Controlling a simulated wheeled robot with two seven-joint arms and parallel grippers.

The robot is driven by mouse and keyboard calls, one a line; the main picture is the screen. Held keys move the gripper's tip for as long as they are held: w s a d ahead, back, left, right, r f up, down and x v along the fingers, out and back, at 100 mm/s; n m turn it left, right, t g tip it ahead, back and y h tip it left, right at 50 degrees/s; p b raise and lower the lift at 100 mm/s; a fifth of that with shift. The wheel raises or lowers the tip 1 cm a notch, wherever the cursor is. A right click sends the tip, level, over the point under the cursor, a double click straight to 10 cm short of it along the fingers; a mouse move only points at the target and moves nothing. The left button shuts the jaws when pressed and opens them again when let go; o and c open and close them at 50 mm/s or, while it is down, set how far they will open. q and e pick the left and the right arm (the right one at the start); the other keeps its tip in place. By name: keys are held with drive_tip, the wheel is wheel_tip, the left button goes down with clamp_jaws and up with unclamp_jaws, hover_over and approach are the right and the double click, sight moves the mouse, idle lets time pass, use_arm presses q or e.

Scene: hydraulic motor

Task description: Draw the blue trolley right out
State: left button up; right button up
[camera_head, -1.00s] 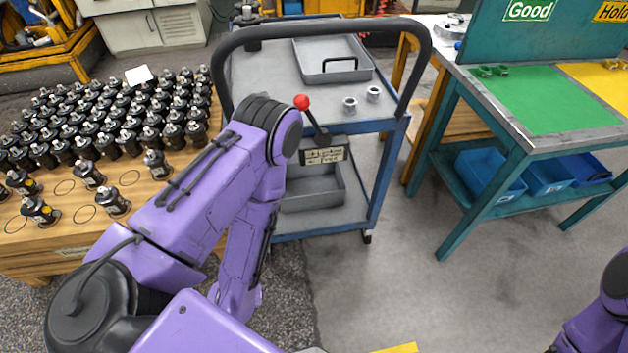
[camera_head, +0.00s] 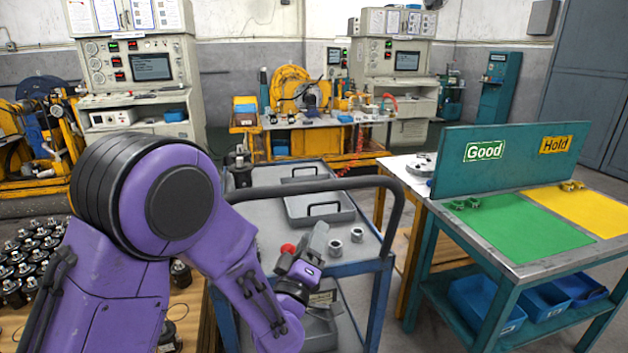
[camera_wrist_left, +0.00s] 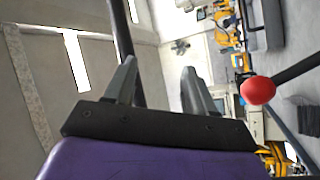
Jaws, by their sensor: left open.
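The blue trolley (camera_head: 375,300) stands in the middle of the head view, with grey shelves, a blue frame and a dark looped push handle (camera_head: 392,215). A red-knobbed lever (camera_head: 288,248) is at its near end. My left gripper (camera_head: 303,246) is beside the red knob, within the handle's outline in the head view. In the left wrist view the two fingers (camera_wrist_left: 160,82) are apart, with a dark bar (camera_wrist_left: 122,35) running up behind the left finger. The red knob (camera_wrist_left: 258,90) is outside the right finger. My right gripper is not in view.
The trolley carries grey trays (camera_head: 320,208) and two metal rings (camera_head: 335,248). A teal-framed bench with a green mat (camera_head: 515,225) stands close on the right. A wooden table with several black motors (camera_head: 30,245) is on the left. Test machines line the back.

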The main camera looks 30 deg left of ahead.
sight(314, 182)
use_arm(q)
drive_tip(key=w+a+r+n+y+p, duration=0.1)
drive_tip(key=w+r, duration=0.1)
drive_tip(key=r, duration=0.1)
drive_tip(key=w+a+r+n+t+y+p, duration=0.1)
drive_tip(key=w+r+n+p, duration=0.1)
drive_tip(key=r, duration=0.1)
drive_tip(key=w+a+r+n+t+p, duration=0.1)
drive_tip(key=w+r+n, duration=0.1)
drive_tip(key=r, duration=0.1)
drive_tip(key=shift+w+a+r+y, duration=0.15)
drive_tip(key=shift+w+r+y, duration=0.1)
drive_tip(key=shift+w+y, duration=0.15)
drive_tip(key=shift+w+r+p, duration=0.1)
drive_tip(key=shift+w+p, duration=0.2)
clamp_jaws()
